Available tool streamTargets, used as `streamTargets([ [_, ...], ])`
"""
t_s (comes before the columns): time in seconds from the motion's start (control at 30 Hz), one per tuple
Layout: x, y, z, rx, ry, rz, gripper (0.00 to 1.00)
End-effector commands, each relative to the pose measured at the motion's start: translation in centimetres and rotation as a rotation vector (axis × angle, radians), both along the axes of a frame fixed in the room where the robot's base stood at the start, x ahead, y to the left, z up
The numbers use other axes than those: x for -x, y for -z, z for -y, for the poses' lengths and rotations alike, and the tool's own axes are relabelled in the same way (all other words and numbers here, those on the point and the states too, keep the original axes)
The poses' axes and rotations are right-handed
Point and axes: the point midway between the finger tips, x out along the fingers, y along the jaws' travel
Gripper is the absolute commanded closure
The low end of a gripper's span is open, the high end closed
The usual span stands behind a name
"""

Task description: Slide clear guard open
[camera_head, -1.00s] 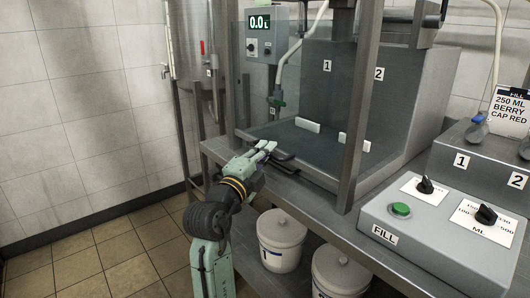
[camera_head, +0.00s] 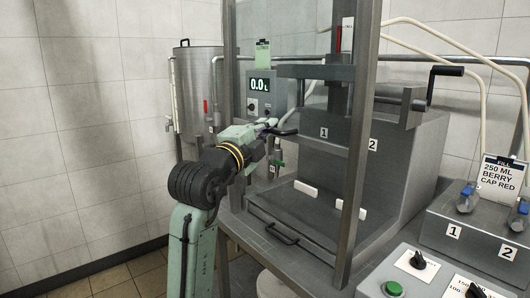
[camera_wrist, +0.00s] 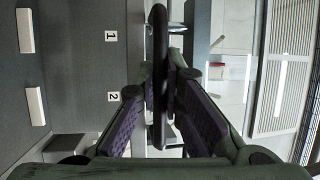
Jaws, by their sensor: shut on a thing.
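The clear guard is see-through and hard to make out between the front posts of the filler frame. Its dark bar handle (camera_head: 287,132) is at the left post, well above the bench, at about the height of the number labels behind. My gripper (camera_head: 268,127) reaches in from the left and is shut on this handle. In the wrist view the black handle (camera_wrist: 157,75) runs between the two purple-padded fingers (camera_wrist: 160,90). A dark lower edge (camera_head: 325,146) runs across from the handle to the right post. The guard's upper part is hard to see.
Two white blocks (camera_head: 306,188) (camera_head: 362,214) lie on the filler bed. A second dark handle (camera_head: 282,234) is on the front below it. A right post (camera_head: 354,150) and crank (camera_head: 446,71) stand at right. The fill panel (camera_head: 400,285) is at lower right.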

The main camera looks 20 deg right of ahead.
Motion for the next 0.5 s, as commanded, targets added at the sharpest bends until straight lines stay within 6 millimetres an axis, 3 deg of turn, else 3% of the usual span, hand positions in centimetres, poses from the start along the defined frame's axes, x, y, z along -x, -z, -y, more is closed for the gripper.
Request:
streamTargets([
  [0.03, 0.0, -2.1, -0.1, 0.001, -0.002, 0.003, 1.0],
  [0.2, 0.0, -5.0, 0.0, 0.002, -0.001, 0.001, 1.0],
  [0.5, 0.0, -6.9, 0.0, 0.001, 0.001, 0.0, 1.0],
])
